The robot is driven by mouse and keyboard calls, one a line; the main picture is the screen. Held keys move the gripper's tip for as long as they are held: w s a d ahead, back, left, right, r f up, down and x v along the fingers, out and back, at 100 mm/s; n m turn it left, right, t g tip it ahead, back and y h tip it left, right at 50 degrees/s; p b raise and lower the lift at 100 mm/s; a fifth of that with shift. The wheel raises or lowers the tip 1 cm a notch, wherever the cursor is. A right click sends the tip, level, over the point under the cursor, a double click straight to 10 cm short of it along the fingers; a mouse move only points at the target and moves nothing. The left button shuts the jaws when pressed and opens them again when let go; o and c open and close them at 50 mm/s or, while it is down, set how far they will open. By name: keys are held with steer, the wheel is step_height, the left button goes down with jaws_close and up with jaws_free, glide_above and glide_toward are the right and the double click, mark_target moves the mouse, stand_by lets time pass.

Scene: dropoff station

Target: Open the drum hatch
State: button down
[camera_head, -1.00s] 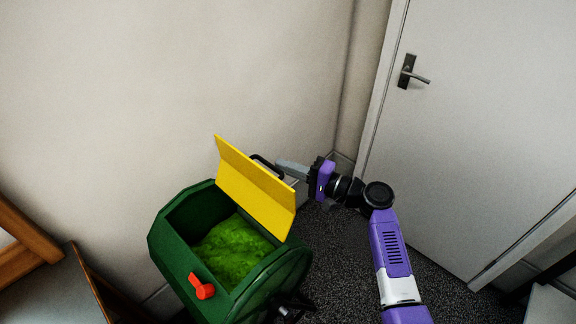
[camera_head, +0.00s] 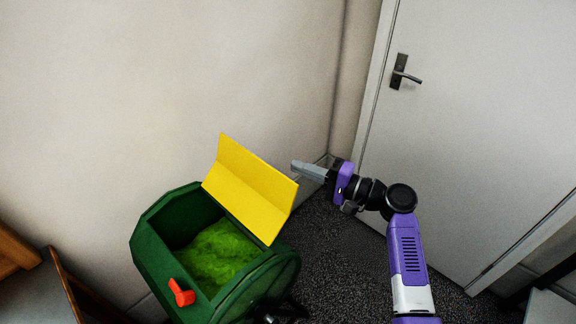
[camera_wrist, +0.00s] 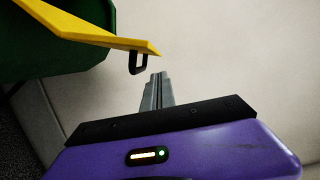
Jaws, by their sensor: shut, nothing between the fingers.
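The green drum (camera_head: 152,252) stands at the lower left of the head view with its opening uncovered. Its yellow hatch (camera_head: 250,190) is swung up and stands tilted above the opening. Green material (camera_head: 215,258) shows inside. A red latch (camera_head: 181,293) sits on the drum's near side. The hatch's black handle (camera_wrist: 138,64) shows in the wrist view under the hatch's edge; the head view hides it. My gripper (camera_head: 294,167) is shut and empty, right of the hatch and apart from it. In the wrist view, its fingers (camera_wrist: 157,78) are close to the handle without visible contact.
A bare wall (camera_head: 110,90) is behind the drum. A white door (camera_head: 480,130) with a dark handle (camera_head: 404,73) is at the right. Wooden furniture (camera_head: 62,285) stands at the lower left.

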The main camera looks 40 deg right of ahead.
steer(key=shift+v, duration=2)
